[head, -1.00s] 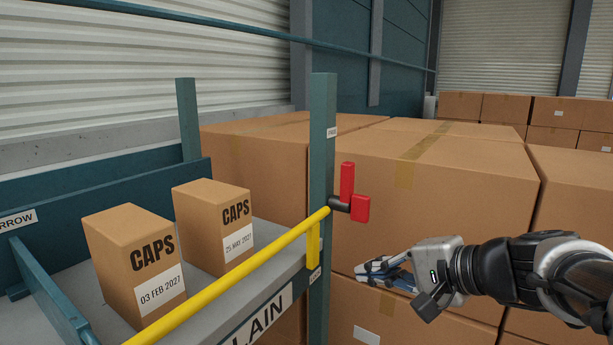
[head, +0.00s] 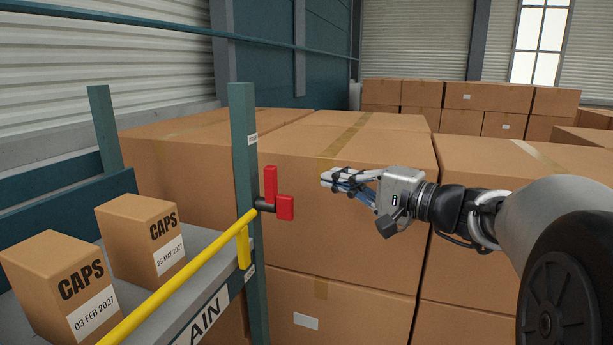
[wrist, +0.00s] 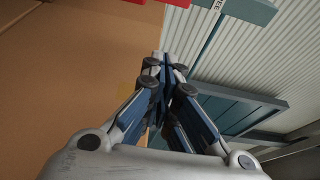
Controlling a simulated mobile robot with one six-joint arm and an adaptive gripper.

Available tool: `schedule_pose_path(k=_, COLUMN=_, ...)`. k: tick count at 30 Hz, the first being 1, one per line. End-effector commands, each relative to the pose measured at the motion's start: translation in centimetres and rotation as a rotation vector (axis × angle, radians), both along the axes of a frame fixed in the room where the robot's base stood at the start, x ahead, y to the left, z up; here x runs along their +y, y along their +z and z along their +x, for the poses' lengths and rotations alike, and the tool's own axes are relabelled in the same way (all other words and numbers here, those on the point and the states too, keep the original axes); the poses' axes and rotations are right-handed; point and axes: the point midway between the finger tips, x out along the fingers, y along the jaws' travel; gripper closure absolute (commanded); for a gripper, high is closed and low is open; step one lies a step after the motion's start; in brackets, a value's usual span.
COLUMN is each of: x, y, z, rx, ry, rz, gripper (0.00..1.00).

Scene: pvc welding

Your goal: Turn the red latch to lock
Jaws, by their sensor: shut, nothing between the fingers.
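The red latch (head: 271,186) is on the teal post (head: 246,160), at the end of the yellow bar (head: 183,275). One red arm of it points up and a shorter red block (head: 285,207) sits to the right of its black pivot. My gripper (head: 326,179) is to the right of the latch, at about the height of its upper arm, and apart from it. Its fingers are shut and empty, pointing left. In the wrist view the fingertips (wrist: 163,60) meet, and a strip of red (wrist: 178,3) shows at the top edge.
Two CAPS boxes (head: 142,238) stand on the grey shelf behind the yellow bar. Large cardboard boxes (head: 350,240) are stacked behind the latch and my gripper. Clear space lies between my gripper and the latch.

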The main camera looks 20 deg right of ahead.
Motion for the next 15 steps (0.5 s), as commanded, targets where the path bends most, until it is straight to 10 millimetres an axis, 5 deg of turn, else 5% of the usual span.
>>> schedule_pose_path(k=13, x=5.4, y=0.2, z=7.4, rx=0.003, ry=0.005, rz=0.001, gripper=1.00)
schedule_pose_path(k=15, x=6.0, y=0.3, z=6.5, rx=0.001, ry=0.001, rz=0.000, gripper=1.00)
